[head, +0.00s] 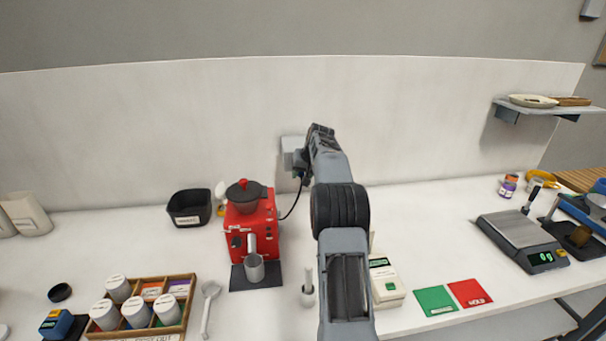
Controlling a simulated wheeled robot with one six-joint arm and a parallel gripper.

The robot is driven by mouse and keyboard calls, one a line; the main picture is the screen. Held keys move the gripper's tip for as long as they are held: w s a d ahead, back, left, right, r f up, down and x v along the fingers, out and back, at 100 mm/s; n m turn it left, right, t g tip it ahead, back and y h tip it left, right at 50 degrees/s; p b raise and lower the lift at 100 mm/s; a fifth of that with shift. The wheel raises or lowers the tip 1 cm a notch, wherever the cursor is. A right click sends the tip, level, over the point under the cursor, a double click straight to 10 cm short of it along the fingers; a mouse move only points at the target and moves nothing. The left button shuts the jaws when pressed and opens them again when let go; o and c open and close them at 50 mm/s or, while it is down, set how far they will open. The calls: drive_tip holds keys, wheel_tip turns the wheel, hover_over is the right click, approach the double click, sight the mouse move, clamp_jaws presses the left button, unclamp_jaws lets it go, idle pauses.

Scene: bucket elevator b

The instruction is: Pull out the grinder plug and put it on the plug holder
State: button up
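The red grinder (252,222) with a dark hopper stands on the counter, left of my arm. Its black cable (292,208) rises to a dark piece at the wall, probably the plug (301,174). A pale grey box (290,147), seemingly the outlet, is on the wall just behind it. My gripper (302,160) is at the wall beside this box, mostly hidden by my own wrist. I cannot see its fingers clearly, nor whether the plug is still in the box. No plug holder can be clearly made out.
A black bin (189,221) stands left of the grinder. A wooden rack (186,297) with white jars is in front left. A small white post (308,287) and a white device (386,283) flank my arm. Green (436,301) and red cards and a scale (524,243) lie right.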

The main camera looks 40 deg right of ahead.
clamp_jaws()
drive_tip(key=shift+f, duration=0.1)
idle(0.4)
drive_tip(key=shift+s+a+b, duration=0.3)
drive_tip(key=shift+s+b, duration=0.25)
drive_tip(key=shift+b, duration=0.35)
drive_tip(key=shift+s+a+b, duration=0.3)
drive_tip(key=shift+s+b, duration=0.3)
drive_tip(key=shift+b, duration=0.15)
drive_tip(key=shift+s+a+b, duration=0.3)
drive_tip(key=shift+s+b, duration=0.35)
drive_tip(key=shift+b, duration=0.1)
drive_tip(key=shift+s+a+b, duration=0.3)
drive_tip(key=shift+s+b, duration=0.3)
drive_tip(key=shift+b, duration=0.15)
drive_tip(key=shift+s, duration=0.1)
